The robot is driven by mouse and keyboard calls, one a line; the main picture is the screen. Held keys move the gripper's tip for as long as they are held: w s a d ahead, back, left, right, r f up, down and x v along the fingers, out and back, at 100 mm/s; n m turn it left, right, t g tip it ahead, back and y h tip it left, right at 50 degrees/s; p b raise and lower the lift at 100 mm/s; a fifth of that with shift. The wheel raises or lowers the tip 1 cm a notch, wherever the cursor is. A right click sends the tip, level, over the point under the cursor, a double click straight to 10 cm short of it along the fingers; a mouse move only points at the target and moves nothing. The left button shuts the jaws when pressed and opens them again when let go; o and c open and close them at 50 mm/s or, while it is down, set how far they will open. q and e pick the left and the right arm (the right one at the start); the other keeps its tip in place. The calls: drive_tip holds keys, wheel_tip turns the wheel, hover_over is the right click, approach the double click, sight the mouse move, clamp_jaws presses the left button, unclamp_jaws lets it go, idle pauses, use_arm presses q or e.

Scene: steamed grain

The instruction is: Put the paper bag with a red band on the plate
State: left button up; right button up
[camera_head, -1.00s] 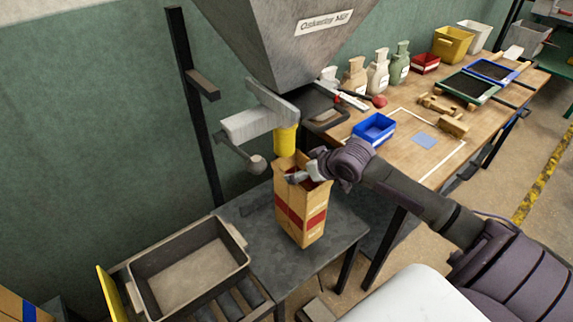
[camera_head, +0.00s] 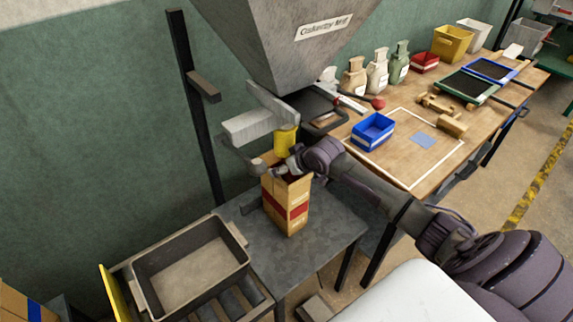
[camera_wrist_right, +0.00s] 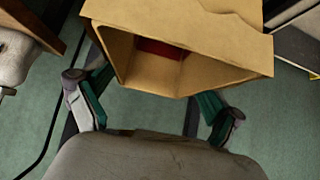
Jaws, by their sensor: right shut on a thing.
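The tan paper bag with a red band (camera_head: 287,209) is upright with its mouth open, below the yellow spout (camera_head: 285,139). Its open mouth also shows in the right wrist view (camera_wrist_right: 160,60). My right gripper (camera_head: 286,166) is shut on the bag near its top, with its two fingers (camera_wrist_right: 153,108) at either side of the bag in the wrist view. The grey metal plate (camera_head: 335,222) lies under the bag. I cannot tell whether the bag's base touches it. My left gripper is not in view.
The large grey hopper (camera_head: 285,45) hangs above the bag, with a lever (camera_head: 245,158) beside the spout. A dark tray (camera_head: 190,265) stands at front left. A wooden bench (camera_head: 405,165) with a blue bin (camera_head: 373,131) is at right. The plate is clear around the bag.

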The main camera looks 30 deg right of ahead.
drive_tip(key=o, duration=1.3)
drive_tip(key=shift+f, duration=0.1)
drive_tip(key=shift+c, duration=0.2)
drive_tip(key=v, duration=1.2)
